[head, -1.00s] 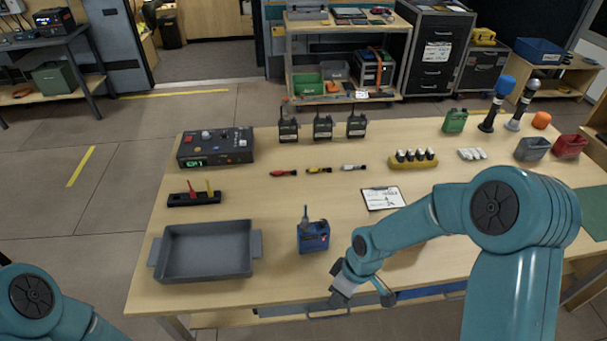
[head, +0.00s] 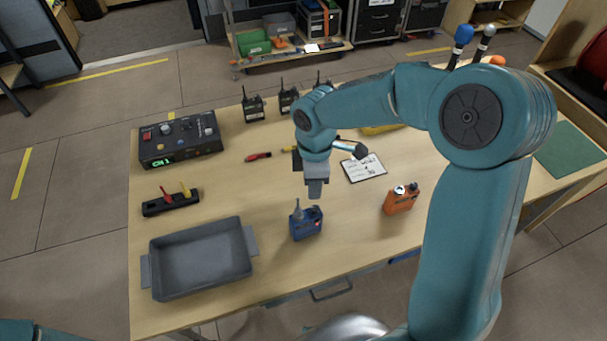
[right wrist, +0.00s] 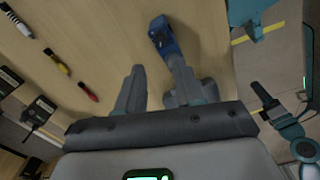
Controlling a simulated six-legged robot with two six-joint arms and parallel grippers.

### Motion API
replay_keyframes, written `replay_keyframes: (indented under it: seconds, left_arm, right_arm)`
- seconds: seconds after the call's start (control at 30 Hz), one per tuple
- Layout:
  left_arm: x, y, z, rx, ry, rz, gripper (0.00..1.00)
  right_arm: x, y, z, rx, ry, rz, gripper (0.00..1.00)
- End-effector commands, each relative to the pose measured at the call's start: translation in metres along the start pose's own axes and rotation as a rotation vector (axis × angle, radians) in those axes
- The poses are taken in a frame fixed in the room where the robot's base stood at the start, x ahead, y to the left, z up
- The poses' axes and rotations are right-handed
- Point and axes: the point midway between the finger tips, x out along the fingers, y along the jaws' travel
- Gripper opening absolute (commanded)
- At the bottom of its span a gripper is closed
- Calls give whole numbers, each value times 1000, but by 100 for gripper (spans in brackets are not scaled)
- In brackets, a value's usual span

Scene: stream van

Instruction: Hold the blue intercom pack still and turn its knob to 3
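The blue intercom pack (head: 306,225) stands on the table right of the grey tray, with a grey upright part on its top. The knob's setting is too small to read. My right gripper (head: 315,190) points down just behind and above the pack. In the right wrist view its two fingers (right wrist: 155,82) are apart with nothing between them. The blue pack (right wrist: 163,36) shows beyond the fingertips, near the right-hand finger. My left arm's teal edge shows at the head view's lower left corner. What looks like my left gripper (right wrist: 268,100) is small at the right wrist view's right side.
The grey tray (head: 200,259) lies left of the pack, and an orange pack (head: 401,198) stands to its right. Behind are a control box (head: 180,139), a holder with red and yellow levers (head: 170,203), radios (head: 254,109) and a clipboard (head: 364,169).

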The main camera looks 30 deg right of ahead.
Motion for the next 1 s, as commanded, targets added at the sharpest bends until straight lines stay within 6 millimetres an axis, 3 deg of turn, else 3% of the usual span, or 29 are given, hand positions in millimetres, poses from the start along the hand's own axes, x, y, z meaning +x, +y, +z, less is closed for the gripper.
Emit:
replay_keyframes:
  seconds: [0.6,0.63,0.77,1.0]
  left_arm:
    - [33,-12,-1,0,0,0,76]
    - [20,-7,0,0,-1,0,76]
    - [4,-1,0,0,0,0,76]
    - [2,0,0,0,0,0,76]
  right_arm:
    - [65,-4,1,-349,0,-2,36]
    - [55,-4,0,-418,0,-2,36]
    - [53,-4,-1,-685,1,-3,36]
    - [33,-2,-2,-480,1,1,36]
